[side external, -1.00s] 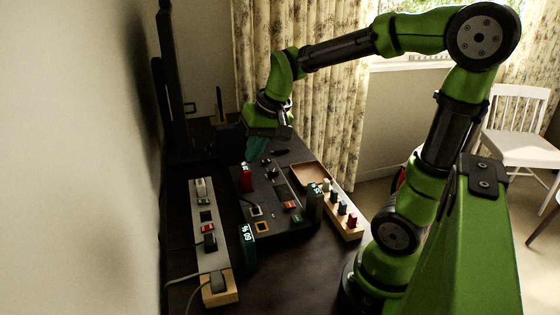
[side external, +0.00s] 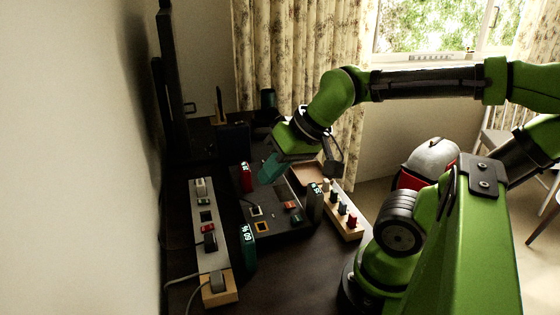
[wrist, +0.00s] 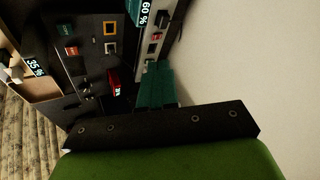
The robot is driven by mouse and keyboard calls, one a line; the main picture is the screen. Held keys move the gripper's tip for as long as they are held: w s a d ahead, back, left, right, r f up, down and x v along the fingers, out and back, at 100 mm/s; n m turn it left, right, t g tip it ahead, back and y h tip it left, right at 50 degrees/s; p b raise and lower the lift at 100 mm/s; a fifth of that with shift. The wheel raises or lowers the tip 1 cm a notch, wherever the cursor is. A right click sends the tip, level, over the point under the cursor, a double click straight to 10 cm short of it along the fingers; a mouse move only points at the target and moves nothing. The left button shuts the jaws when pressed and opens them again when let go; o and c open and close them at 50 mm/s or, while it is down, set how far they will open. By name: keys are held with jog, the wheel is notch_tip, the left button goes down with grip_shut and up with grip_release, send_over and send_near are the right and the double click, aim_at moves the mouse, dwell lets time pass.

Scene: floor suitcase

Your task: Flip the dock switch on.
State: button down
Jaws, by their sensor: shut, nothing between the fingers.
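A dark dock panel (side external: 278,228) lies on the table and carries several small switches. A red rocker (side external: 290,205), an orange-framed square (side external: 262,227) and a white-framed square (side external: 256,211) sit on its near part. The wrist view also shows the panel (wrist: 95,38), with the orange frame (wrist: 110,28) and a red rocker (wrist: 71,50). I cannot tell which one is the dock switch or its state. My gripper (side external: 267,177) has teal fingers, shut and empty, above the panel's far part. The fingers also show in the wrist view (wrist: 155,68).
A grey power strip (side external: 204,219) with plugs and a red switch lies left of the panel. A green display block (side external: 248,247) and a red display block (side external: 246,177) stand nearby. A wooden tray with pegs (side external: 350,231) is at the right. The front table area is clear.

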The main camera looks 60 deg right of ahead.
jog(key=w+d+m+g+h, duration=0.1)
jog(key=w+d+m+g, duration=0.2)
jog(key=w+d, duration=0.9)
jog(key=m+g, duration=0.1)
jog(key=g, duration=0.3)
send_over(263, 161)
jog(key=shift+h, duration=0.4)
notch_tip(263, 161, down, 4)
jog(key=shift+w+f, duration=0.1)
jog(key=shift+f, duration=0.1)
notch_tip(263, 161, down, 14)
jog(key=shift+f, duration=0.1)
